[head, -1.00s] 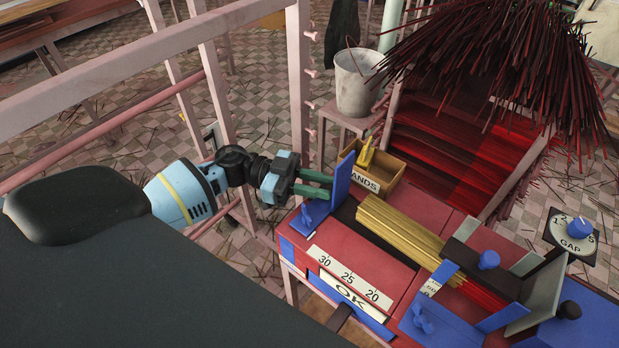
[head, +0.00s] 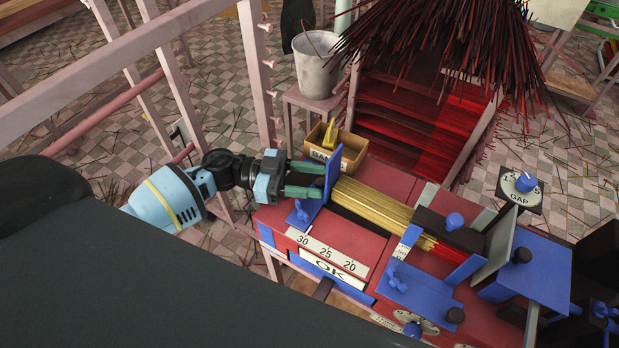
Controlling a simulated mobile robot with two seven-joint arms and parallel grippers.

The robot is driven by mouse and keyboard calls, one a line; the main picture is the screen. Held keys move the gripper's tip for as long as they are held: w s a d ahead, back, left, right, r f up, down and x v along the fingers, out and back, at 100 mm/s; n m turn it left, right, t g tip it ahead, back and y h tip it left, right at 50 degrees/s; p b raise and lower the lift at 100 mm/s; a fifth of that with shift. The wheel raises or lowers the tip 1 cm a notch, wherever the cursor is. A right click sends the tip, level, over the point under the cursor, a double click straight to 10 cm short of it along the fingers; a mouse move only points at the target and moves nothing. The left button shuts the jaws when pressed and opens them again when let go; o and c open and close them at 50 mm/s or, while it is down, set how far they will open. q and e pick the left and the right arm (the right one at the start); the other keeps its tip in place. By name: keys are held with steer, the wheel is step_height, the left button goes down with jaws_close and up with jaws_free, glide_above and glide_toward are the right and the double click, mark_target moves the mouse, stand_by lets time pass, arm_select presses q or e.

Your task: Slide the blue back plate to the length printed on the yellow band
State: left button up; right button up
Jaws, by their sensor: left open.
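The upright blue back plate (head: 332,174) stands at the left end of the bundle of tan sticks (head: 375,208), on a blue foot (head: 304,213) with a wing knob. My left gripper (head: 318,179) is to its left, with green fingers apart and tips at the plate's left face; contact is hard to tell. The scale (head: 326,252) reads 30, 25, 20 from left to right, in front of the plate. A yellow piece (head: 331,136) is in the wooden box labelled BANDS, partly hidden by the plate. A small pale label (head: 407,242) at the sticks' right has unreadable print. My right gripper is not seen.
The wooden box (head: 350,157) is right behind the plate. A metal bucket (head: 317,66) stands on a stool behind. A blue clamp plate (head: 411,285), a grey upright plate (head: 500,240) and a GAP dial (head: 519,188) are at right.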

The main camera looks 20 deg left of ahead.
arm_select(q)
steer(key=shift+s+a+f, duration=0.1)
steer(key=shift+a, duration=0.3)
steer(key=b+v, duration=0.1)
steer(key=v, duration=0.5)
steer(key=shift+s+a, duration=0.15)
steer(key=shift+a, duration=0.35)
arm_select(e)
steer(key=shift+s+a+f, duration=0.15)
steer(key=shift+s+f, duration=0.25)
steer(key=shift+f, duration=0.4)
